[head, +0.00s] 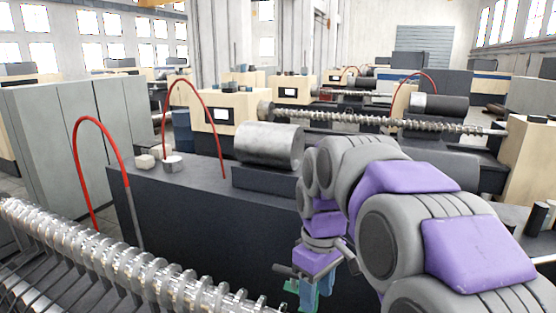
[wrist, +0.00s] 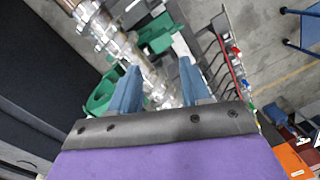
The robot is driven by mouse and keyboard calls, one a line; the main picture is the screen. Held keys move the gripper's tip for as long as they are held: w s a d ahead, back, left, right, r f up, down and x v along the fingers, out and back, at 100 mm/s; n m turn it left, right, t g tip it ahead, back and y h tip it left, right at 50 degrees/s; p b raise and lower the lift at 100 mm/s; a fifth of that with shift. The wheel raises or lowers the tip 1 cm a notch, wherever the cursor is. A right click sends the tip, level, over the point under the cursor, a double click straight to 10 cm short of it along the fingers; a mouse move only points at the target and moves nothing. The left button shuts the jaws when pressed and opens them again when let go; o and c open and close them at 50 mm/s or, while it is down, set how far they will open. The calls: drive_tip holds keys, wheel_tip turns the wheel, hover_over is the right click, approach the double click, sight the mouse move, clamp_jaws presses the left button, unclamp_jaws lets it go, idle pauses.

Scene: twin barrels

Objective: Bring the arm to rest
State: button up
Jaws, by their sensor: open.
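My arm reaches forward from the lower right of the head view, grey with purple panels, and bends down near the middle. My gripper (head: 311,297) hangs at its end, pointing down, at the bottom edge of the head view. In the wrist view my gripper (wrist: 158,88) is open, its two blue fingers apart with nothing held between them.
A long metal screw (head: 110,255) crosses the lower left. A dark machine bed (head: 190,205) with a metal cylinder (head: 268,146) stands just past my arm. Red hoses (head: 82,170) arch at left. Grey cabinets (head: 60,140) stand behind. Floor (wrist: 265,50) shows in the wrist view.

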drive_tip(key=s+d+f+m, duration=0.2)
drive_tip(key=s+f+m, duration=0.15)
drive_tip(key=s, duration=0.55)
drive_tip(key=s+d+f+m, duration=0.2)
drive_tip(key=s+f, duration=0.3)
drive_tip(key=s, duration=0.4)
drive_tip(key=s+d+f+m, duration=0.3)
drive_tip(key=s+f, duration=0.1)
drive_tip(key=s, duration=0.5)
wheel_tip(320, 180, down, 26)
drive_tip(key=b, duration=2.7)
drive_tip(key=shift+a+f+g, duration=0.15)
drive_tip(key=shift+a+g, duration=0.1)
drive_tip(key=shift+g, duration=0.15)
drive_tip(key=shift+w, duration=0.1)
drive_tip(key=shift+c, duration=0.4)
drive_tip(key=shift+d+m, duration=0.1)
drive_tip(key=shift+m, duration=0.15)
